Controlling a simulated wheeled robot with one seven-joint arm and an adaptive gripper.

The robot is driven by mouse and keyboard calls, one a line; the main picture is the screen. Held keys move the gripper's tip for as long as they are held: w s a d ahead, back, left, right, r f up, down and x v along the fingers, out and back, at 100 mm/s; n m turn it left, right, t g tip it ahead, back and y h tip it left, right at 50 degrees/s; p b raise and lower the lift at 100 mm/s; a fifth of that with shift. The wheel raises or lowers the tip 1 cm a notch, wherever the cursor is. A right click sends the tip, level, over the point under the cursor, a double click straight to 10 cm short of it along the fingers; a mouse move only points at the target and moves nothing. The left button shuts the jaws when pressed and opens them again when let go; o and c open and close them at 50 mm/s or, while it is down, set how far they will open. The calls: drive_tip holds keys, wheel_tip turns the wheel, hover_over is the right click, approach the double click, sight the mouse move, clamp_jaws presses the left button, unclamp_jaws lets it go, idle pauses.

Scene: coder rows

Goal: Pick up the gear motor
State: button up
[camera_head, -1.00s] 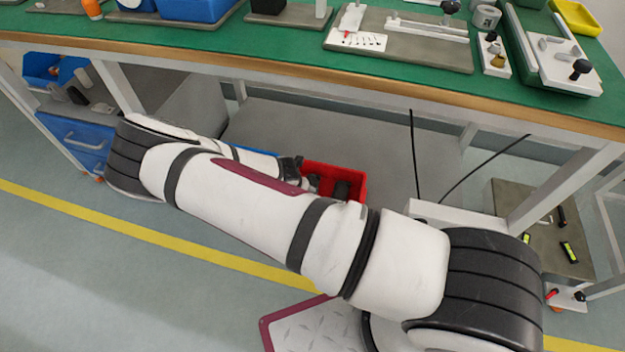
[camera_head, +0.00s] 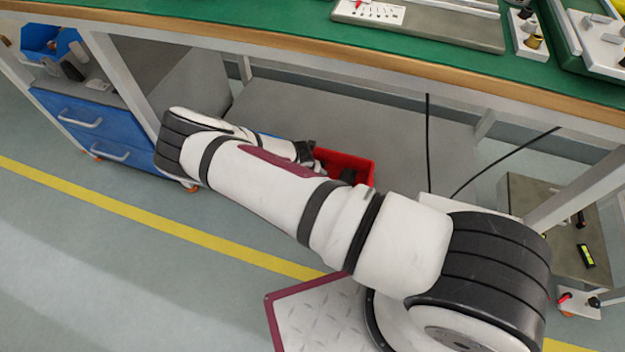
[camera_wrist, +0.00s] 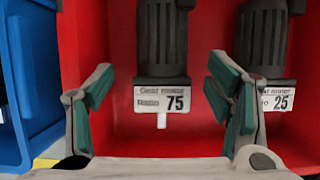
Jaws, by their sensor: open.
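In the wrist view, a dark ribbed gear motor (camera_wrist: 162,40) lies in a red bin (camera_wrist: 210,25), with a white label reading 75 at its near end. A second dark gear motor (camera_wrist: 262,42), labelled 25, lies to its right, partly behind my right finger. My gripper (camera_wrist: 160,84) is open, its green-padded fingers on either side of the 75 label, with nothing between them held. Whether the fingers touch either motor cannot be told. In the head view, my gripper (camera_head: 308,156) is at the left side of the red bin (camera_head: 358,165), partly hidden by my arm.
A blue bin (camera_wrist: 32,75) stands directly left of the red bin. Both are on the grey lower shelf (camera_head: 390,140) beneath the green-topped bench (camera_head: 290,25). Black cables (camera_head: 428,150) hang right of the bin. A blue drawer unit (camera_head: 95,130) stands left.

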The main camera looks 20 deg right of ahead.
drive_tip(key=shift+b+x, duration=1.7)
drive_tip(key=shift+x, duration=0.9)
drive_tip(key=shift+d+r, duration=0.1)
drive_tip(key=shift+d, duration=0.05)
drive_tip(key=shift+c, duration=0.3)
drive_tip(key=c, duration=1.3)
